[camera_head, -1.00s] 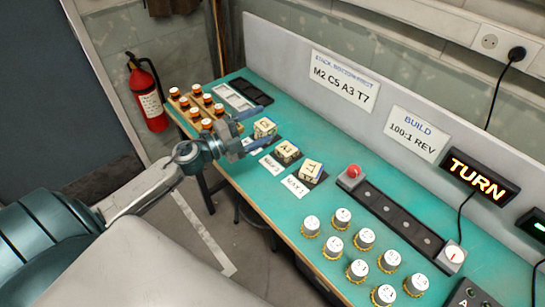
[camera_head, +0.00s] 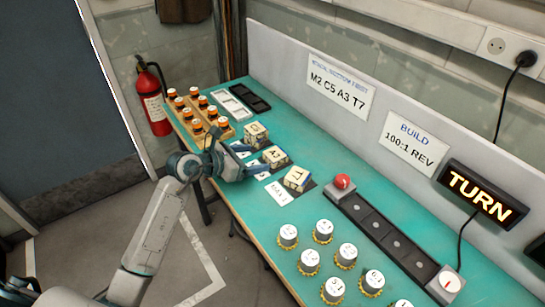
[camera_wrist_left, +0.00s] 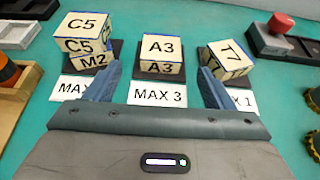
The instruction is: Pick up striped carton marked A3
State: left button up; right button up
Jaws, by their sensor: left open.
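The carton marked A3 (camera_head: 275,157) is cream with a blue stripe along its edge. It sits on a dark pad behind a MAX 3 card; in the left wrist view it is centred (camera_wrist_left: 162,50). My left gripper (camera_head: 251,163) is open and empty, on the near side of A3. In the left wrist view its fingers (camera_wrist_left: 157,85) stand apart, left and right of the card, short of the carton. The carton C5 (camera_wrist_left: 85,30) rests on the carton M2 (camera_wrist_left: 94,62) to the left. The carton T7 (camera_wrist_left: 229,60) is to the right, turned slightly. My right gripper is not in view.
A wooden rack (camera_head: 222,131) of orange-and-white bottles and light and dark trays (camera_head: 249,97) lie at the far end. A red button (camera_head: 343,181) and several white-topped knobs (camera_head: 323,230) are on the near side. Wall panel (camera_head: 300,95) bounds the back.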

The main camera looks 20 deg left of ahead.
aim_at(271, 155)
pick_arm(q)
jog(key=x, duration=0.3)
jog(key=shift+d+r, duration=0.1)
jog(key=p+x, duration=0.2)
jog(key=x, duration=0.2)
jog(key=shift+w+d, duration=0.25)
jog(key=shift+d, duration=0.05)
jog(key=shift+w+d+f, duration=0.1)
jog(key=shift+w+f, duration=0.05)
jog(key=shift+f, duration=0.15)
jog(key=c, duration=1.1)
jog(key=shift+o, duration=0.2)
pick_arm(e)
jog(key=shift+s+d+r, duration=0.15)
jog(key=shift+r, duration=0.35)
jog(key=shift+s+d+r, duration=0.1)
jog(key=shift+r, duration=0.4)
